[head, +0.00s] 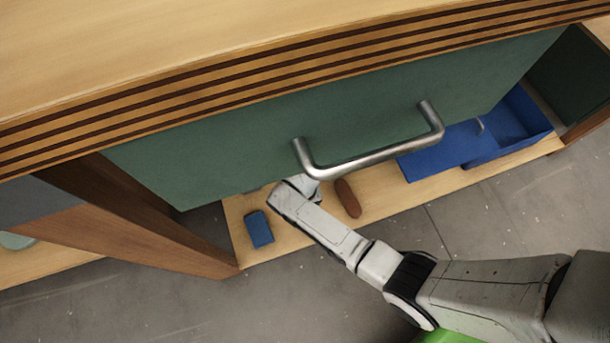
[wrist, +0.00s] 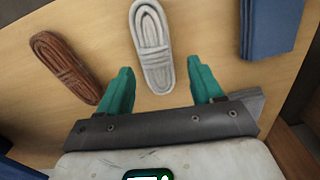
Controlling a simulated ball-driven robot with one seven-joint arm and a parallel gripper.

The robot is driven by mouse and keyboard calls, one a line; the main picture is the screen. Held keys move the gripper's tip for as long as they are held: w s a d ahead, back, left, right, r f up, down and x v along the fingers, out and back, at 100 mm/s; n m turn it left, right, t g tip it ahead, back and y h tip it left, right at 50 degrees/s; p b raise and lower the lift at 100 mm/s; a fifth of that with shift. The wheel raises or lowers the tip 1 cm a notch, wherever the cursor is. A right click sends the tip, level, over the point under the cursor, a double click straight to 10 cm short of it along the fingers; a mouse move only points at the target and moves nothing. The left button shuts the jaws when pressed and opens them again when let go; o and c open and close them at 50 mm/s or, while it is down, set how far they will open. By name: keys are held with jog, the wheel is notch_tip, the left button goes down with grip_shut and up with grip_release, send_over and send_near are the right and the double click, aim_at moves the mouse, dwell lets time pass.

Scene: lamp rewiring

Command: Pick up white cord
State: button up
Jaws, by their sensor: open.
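The white cord (wrist: 150,40) is a coiled, flattened bundle lying on the light wooden shelf (wrist: 195,14), seen in the wrist view. My gripper (wrist: 161,78) is open, with its two green fingers on either side of the cord's near end. The cord sits between the fingers, and I cannot tell whether either finger touches it. In the head view the cord is hidden under the green drawer front (head: 350,120) and behind my arm.
A brown coiled cord (wrist: 66,68) lies left of the white one; it also shows in the head view (head: 347,198). A blue box (wrist: 272,28) is on the right. A blue tray (head: 510,125) sits at the shelf's far right. A metal handle (head: 375,160) juts above my arm.

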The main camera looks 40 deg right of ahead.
jog(key=f+b, duration=0.1)
jog(key=f, duration=0.1)
jog(key=d+f+b, duration=0.1)
jog(key=f+b, duration=0.1)
jog(key=shift+a+f+b, duration=0.1)
jog(key=shift+f+b, duration=0.3)
jog(key=shift+f, duration=0.15)
jog(key=shift+c, duration=0.4)
jog(key=c, duration=1.1)
jog(key=shift+r, duration=0.15)
